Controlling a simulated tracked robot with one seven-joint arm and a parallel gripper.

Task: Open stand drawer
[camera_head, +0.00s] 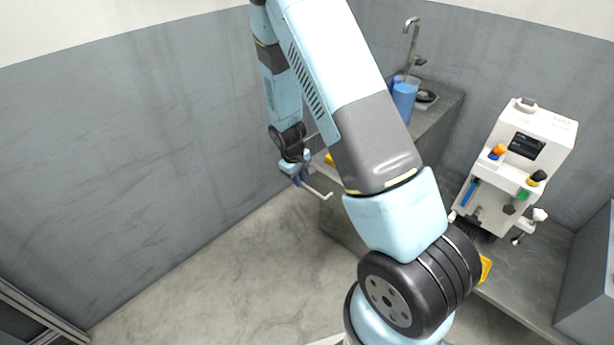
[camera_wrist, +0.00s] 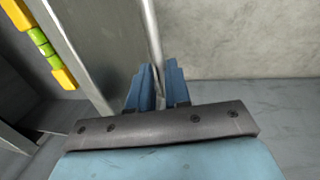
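The stand (camera_head: 440,115) is the grey counter along the back wall, partly hidden behind my arm. A thin pale bar, which looks like its drawer handle (camera_head: 318,189), shows beside my gripper (camera_head: 299,172) at the stand's left end. In the wrist view the handle (camera_wrist: 150,25) runs down between the two blue fingers of my gripper (camera_wrist: 158,80). The fingers are close together on both sides of it, with hardly any gap. A grey metal panel (camera_wrist: 95,45) lies just left of the handle. How far the drawer is out cannot be told.
A tap (camera_head: 411,40) and a blue jug (camera_head: 404,95) stand on the counter. A white machine (camera_head: 520,150) with coloured knobs stands at the right. Yellow and green pieces (camera_wrist: 40,40) lie left of the panel. The floor (camera_head: 230,275) at the left is clear.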

